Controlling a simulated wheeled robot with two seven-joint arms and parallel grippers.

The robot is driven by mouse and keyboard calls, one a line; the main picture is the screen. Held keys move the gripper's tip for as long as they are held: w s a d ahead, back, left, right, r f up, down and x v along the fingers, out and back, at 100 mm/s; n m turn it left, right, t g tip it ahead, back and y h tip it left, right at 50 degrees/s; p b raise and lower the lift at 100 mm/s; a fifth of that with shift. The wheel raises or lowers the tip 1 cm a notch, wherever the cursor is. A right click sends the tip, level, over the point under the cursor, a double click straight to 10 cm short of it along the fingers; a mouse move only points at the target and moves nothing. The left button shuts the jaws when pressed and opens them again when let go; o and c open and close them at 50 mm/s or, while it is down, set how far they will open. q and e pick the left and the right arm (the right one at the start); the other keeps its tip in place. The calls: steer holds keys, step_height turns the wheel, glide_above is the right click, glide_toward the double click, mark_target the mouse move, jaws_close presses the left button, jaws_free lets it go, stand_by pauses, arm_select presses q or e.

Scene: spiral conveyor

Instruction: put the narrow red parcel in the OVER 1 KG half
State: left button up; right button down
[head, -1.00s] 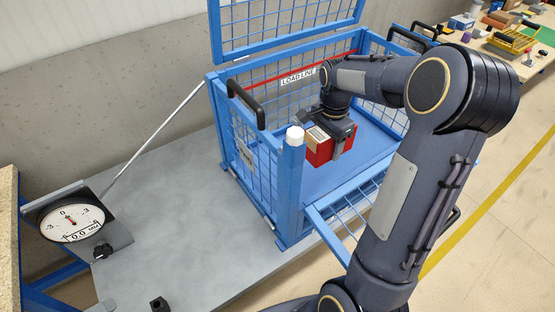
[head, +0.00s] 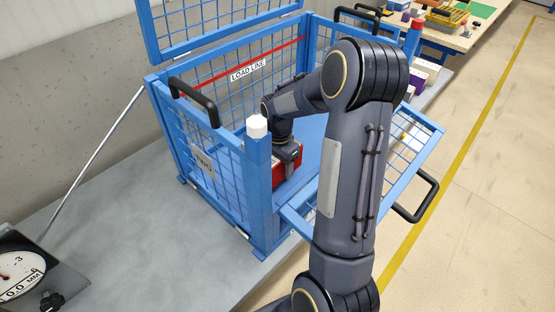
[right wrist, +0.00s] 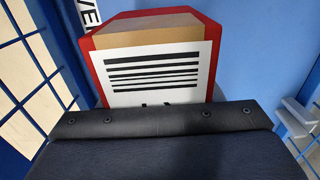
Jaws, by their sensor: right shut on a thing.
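The narrow red parcel (head: 290,160) is inside the blue mesh cage (head: 259,195), low behind its near corner post and partly hidden by my arm. My right gripper (head: 284,148) reaches down from above and is shut on it. In the right wrist view, the red parcel (right wrist: 150,55) shows a tan top and a white label with black bars beyond the dark gripper body (right wrist: 165,130). A white sign reading "VE" (right wrist: 88,12), cut off, lies beside the parcel on the blue floor. I cannot tell whether the parcel touches the floor. My left gripper is not in view.
The cage's lid is raised and its front gate (head: 415,165) is folded down at the right. A LOAD LINE sign (head: 248,70) hangs on the back mesh. A dial gauge (head: 20,275) stands at lower left. Other parcels (head: 418,80) lie beyond the cage.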

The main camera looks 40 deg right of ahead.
steer(key=shift+f+b, duration=0.3)
steer(key=shift+f, duration=1.45)
steer(key=shift+f, duration=0.15)
steer(key=shift+c, duration=2.1)
jaws_free()
steer(key=shift+r, duration=0.3)
step_height(320, 180, up, 12)
steer(key=shift+f+p, duration=0.2)
steer(key=shift+p, duration=0.75)
